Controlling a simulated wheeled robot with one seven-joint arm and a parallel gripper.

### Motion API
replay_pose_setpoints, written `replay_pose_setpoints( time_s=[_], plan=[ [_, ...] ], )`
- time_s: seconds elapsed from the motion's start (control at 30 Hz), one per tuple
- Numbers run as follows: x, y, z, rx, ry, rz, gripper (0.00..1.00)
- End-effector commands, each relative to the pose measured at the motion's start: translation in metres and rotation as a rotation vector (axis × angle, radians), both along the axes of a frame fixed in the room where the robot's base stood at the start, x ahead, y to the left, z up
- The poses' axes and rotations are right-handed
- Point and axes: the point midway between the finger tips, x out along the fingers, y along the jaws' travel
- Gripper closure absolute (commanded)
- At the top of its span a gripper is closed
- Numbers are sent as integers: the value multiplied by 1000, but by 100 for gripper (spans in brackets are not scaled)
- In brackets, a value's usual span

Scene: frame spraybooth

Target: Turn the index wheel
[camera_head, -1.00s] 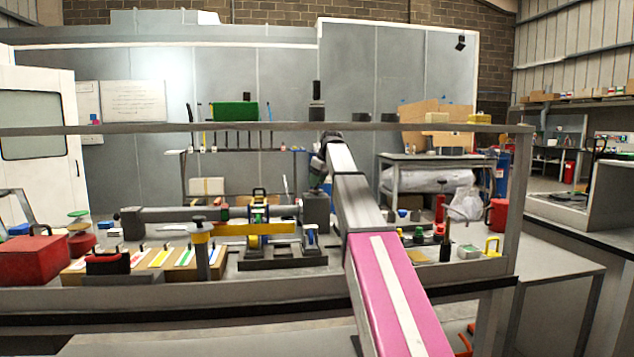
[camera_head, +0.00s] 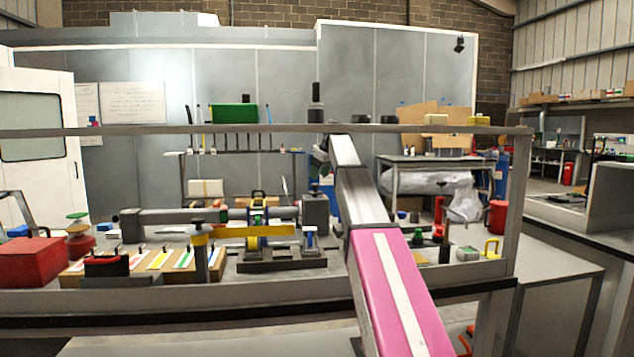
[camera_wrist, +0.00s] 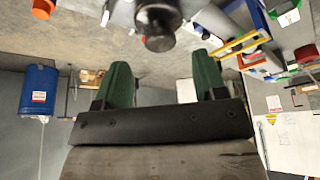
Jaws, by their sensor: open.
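My gripper (camera_wrist: 161,62) shows in the wrist view with two green fingers spread apart and nothing between them. A dark round knob-like part on a grey body (camera_wrist: 158,25) lies beyond the fingertips, apart from them. I cannot tell for sure which part is the index wheel. A fixture with blue, yellow and green round parts (camera_head: 257,217) stands on the bench in the head view, left of my arm. A similar coloured frame (camera_wrist: 240,42) shows upper right in the wrist view.
A yellow bar (camera_head: 250,231) crosses the fixture's front. A grey post (camera_head: 201,255) stands left of it, near a tray of coloured strips (camera_head: 148,265). A red box (camera_head: 32,260) is far left. A long rail (camera_head: 100,131) crosses above the bench. Small tools lie right of my arm.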

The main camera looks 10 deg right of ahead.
Motion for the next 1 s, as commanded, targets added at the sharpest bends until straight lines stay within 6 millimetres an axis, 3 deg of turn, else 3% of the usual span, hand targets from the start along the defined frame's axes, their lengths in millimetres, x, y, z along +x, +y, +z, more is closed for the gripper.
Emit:
replay_pose_setpoints(
  time_s=[0.2,0.4,0.83,1.0],
  plan=[
    [-10,-11,38,0,-2,1,35],
    [-16,-16,57,0,0,1,35],
    [-18,-17,60,0,0,1,35],
    [-15,-14,51,0,2,2,35]
  ],
)
